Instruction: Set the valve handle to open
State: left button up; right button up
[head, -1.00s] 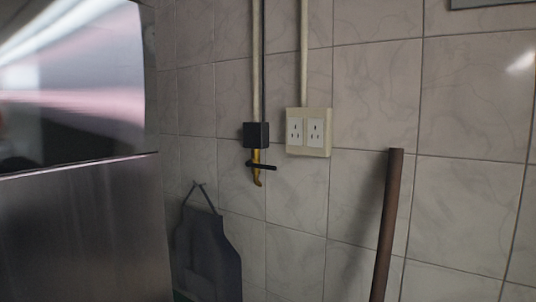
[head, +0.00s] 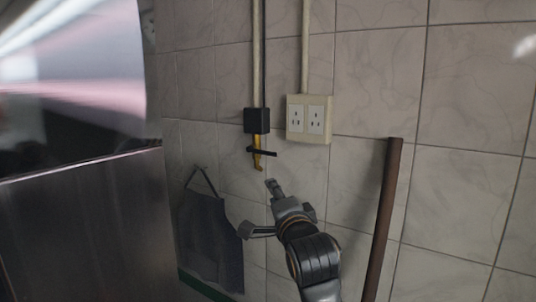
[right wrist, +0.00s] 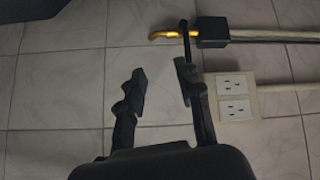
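The valve handle (head: 263,152) is a thin black bar across a yellow spout (head: 258,163), below a black box (head: 257,121) on the tiled wall. In the head view the bar lies nearly level, tilting slightly down to the right. My right gripper (head: 258,208) is below the handle, open and empty. In the right wrist view the gripper (right wrist: 160,78) has its two dark fingers apart. The handle (right wrist: 185,42) shows there beyond the right-hand fingertip, with the yellow spout (right wrist: 165,34) pointing left. I cannot tell whether the finger touches the handle. My left gripper is not in view.
An outlet panel (head: 309,139) is right of the valve. Pipes (head: 305,45) run up the wall. A brown pole (head: 384,220) stands at the right. A dark apron (head: 210,240) hangs at lower left, beside a metal appliance (head: 80,225).

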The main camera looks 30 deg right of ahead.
jog(key=m+h, duration=0.1)
jog(key=m, duration=0.1)
send_near(268, 154)
jog(key=shift+t, duration=0.4)
jog(key=p+x, duration=0.3)
jog(key=x, duration=0.2)
jog(key=p+x, duration=0.3)
jog(key=x, duration=0.1)
jog(key=shift+w+d+f, duration=0.15)
jog(key=shift+w+d, duration=0.15)
jog(key=shift+w+d+f, duration=0.1)
jog(key=shift+w+d, duration=0.1)
jog(key=shift+w, duration=0.25)
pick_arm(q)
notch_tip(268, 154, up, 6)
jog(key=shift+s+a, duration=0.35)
pick_arm(e)
grip_shut()
